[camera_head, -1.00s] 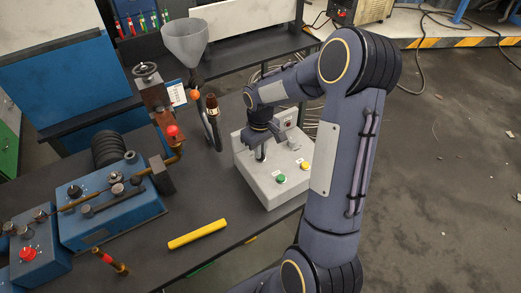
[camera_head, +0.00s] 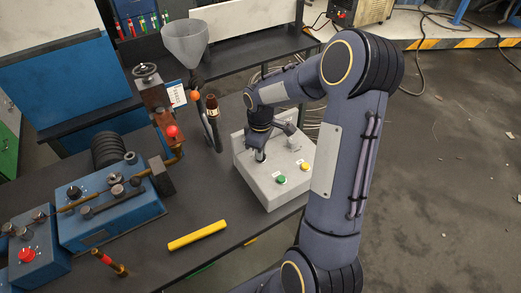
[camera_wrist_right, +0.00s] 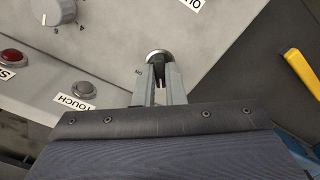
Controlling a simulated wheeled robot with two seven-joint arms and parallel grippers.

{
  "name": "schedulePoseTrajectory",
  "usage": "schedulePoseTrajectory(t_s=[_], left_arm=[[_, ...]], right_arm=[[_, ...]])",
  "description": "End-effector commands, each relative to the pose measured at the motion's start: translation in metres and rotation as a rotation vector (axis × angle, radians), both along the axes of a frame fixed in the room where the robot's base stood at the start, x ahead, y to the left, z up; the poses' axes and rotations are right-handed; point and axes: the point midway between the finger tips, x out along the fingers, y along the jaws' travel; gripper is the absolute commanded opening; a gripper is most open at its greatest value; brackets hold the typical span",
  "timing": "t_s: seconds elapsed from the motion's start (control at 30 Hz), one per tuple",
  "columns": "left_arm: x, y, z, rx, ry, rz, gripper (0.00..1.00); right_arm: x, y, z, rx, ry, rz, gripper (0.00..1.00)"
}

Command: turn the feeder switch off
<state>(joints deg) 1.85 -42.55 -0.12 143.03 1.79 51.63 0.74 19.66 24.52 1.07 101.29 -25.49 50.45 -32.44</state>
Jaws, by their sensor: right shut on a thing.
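The grey control box (camera_head: 268,187) stands on the dark bench, with a green button and a yellow button on its top. My right gripper (camera_head: 260,157) reaches down to the box's left part. In the right wrist view, my right gripper (camera_wrist_right: 159,75) is shut on the small dark lever of a switch (camera_wrist_right: 159,53) with a round metal collar. I take this for the feeder switch; the fingers hide part of it, and its label cannot be read. My left gripper is not in view.
A yellow bar (camera_head: 197,235) lies on the bench. A funnel (camera_head: 185,42) and blue machine (camera_head: 110,205) stand left of the box.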

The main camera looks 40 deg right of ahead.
Motion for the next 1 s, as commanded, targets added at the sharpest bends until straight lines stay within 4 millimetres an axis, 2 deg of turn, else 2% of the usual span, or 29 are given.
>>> schedulePoseTrajectory(t_s=[0.23, 0.27, 0.43, 0.77, 1.0], left_arm=[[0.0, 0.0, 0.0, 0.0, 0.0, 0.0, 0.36], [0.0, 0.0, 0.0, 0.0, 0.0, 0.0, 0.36], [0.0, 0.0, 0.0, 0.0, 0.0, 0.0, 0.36], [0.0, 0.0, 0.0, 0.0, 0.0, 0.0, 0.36], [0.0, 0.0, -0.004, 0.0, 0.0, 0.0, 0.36]], right_arm=[[0.001, -0.001, 0.001, -0.002, -0.005, 0.003, 0.0], [0.001, -0.001, 0.001, -0.002, -0.005, 0.003, 0.11], [0.001, 0.0, 0.001, -0.002, -0.003, 0.002, 0.32], [0.001, 0.0, 0.005, -0.002, -0.002, 0.001, 0.32], [0.002, -0.001, 0.042, -0.003, -0.007, 0.0, 0.32]])
